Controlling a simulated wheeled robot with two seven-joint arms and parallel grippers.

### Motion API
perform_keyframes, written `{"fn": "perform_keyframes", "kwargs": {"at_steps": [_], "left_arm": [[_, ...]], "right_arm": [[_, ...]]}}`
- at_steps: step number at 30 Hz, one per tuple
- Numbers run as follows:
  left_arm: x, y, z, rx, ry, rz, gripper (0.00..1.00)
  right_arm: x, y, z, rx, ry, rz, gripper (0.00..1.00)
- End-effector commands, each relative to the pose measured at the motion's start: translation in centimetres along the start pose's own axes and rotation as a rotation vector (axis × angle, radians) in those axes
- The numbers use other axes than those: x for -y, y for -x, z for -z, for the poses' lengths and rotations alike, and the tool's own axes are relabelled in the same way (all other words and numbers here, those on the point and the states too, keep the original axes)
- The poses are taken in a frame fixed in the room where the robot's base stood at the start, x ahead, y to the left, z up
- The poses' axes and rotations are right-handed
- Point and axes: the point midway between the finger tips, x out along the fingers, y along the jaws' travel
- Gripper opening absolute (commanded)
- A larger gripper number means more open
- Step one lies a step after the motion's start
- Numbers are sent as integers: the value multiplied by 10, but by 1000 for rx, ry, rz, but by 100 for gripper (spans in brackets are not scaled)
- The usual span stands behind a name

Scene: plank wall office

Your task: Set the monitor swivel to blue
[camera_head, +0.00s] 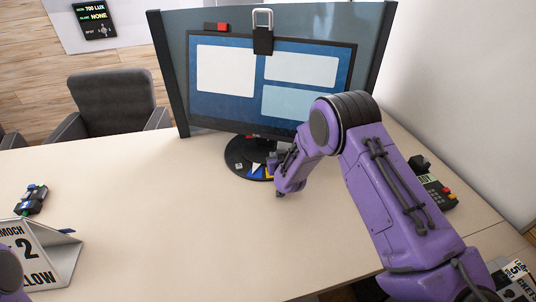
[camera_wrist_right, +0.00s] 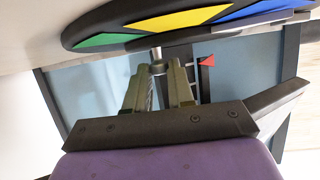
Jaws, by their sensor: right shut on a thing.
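The monitor (camera_head: 222,85) stands on the desk on a round black base (camera_head: 235,160) with coloured marks around it. In the head view, blue and yellow marks show beside my right gripper (camera_head: 278,170), which is at the base's front right. In the right wrist view the base (camera_wrist_right: 110,33) shows green, yellow and blue sectors. There my right gripper (camera_wrist_right: 158,75) is shut on a short silver peg (camera_wrist_right: 157,54) beside the yellow sector. A small red pointer (camera_wrist_right: 207,61) is to the right of the jaws. My left gripper is out of view.
A grey-blue panel (camera_head: 370,50) stands behind the monitor, with a padlock-like clip (camera_head: 263,38) at the screen's top. A dark device (camera_head: 32,198) and a folded sign (camera_head: 45,255) lie left. A button box (camera_head: 437,190) is right. The front middle desk is clear.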

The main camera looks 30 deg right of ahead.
Motion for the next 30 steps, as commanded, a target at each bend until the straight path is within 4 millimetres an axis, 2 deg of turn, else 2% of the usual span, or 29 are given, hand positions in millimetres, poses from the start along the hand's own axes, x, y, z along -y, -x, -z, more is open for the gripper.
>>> {"fn": "perform_keyframes", "kwargs": {"at_steps": [4,5,6,17,20,27,30], "left_arm": [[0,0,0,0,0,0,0],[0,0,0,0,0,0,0],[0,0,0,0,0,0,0],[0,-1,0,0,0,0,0],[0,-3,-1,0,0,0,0],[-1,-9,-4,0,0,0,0],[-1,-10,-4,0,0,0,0]], "right_arm": [[-4,-1,3,-7,-5,-8,0],[-4,-1,3,-7,-5,-8,33],[-3,-1,3,-7,-5,-7,46],[1,4,2,-4,-1,0,46],[1,20,2,-4,-1,1,46],[-1,76,2,-6,-2,-2,46],[-1,93,1,-6,-2,-2,46]]}}
